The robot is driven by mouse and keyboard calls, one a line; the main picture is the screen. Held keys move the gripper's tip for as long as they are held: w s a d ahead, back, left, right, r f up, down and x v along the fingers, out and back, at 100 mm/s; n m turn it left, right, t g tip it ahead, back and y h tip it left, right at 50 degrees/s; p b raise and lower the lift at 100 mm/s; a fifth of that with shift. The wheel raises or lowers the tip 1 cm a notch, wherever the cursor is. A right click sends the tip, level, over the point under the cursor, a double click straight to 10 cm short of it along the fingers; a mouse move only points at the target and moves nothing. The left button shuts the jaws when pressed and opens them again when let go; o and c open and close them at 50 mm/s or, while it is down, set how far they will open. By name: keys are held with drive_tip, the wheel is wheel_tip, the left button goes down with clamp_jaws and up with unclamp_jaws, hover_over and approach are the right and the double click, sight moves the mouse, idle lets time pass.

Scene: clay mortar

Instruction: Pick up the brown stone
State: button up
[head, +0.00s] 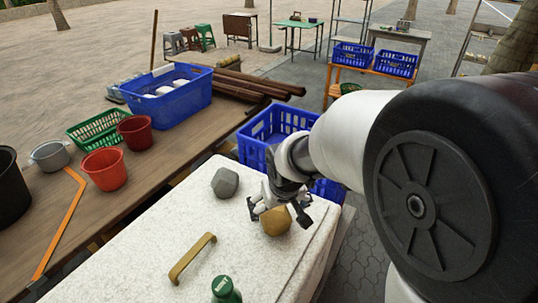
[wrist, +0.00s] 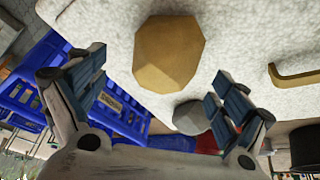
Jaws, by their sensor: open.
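The brown stone (head: 275,221) is a faceted, yellowish-brown lump on the white stone-like table top (head: 130,245), near its right edge. In the wrist view the brown stone (wrist: 169,53) lies ahead of my gripper, roughly between the lines of its fingers. My gripper (head: 280,213) is just above and around the stone in the head view. In the wrist view my gripper (wrist: 150,90) has its two fingers spread wide with nothing held. I cannot tell whether a finger touches the stone.
A grey stone (head: 225,182) lies to the left, also in the wrist view (wrist: 190,117). A brass handle-like bar (head: 192,258) and a green bottle top (head: 226,290) are nearer. A blue crate (head: 255,150) stands behind the table. Red buckets (head: 105,169) stand on the wooden table at left.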

drive_tip(key=shift+x, duration=0.85)
drive_tip(key=b+x, duration=0.2)
drive_tip(key=x, duration=0.3)
drive_tip(key=shift+s+a+f+b, duration=0.1)
drive_tip(key=shift+a+f+b, duration=0.1)
drive_tip(key=shift+b, duration=0.1)
drive_tip(key=shift+r, duration=0.1)
drive_tip(key=shift+c, duration=0.3)
drive_tip(key=c, duration=2)
drive_tip(key=shift+r, duration=0.15)
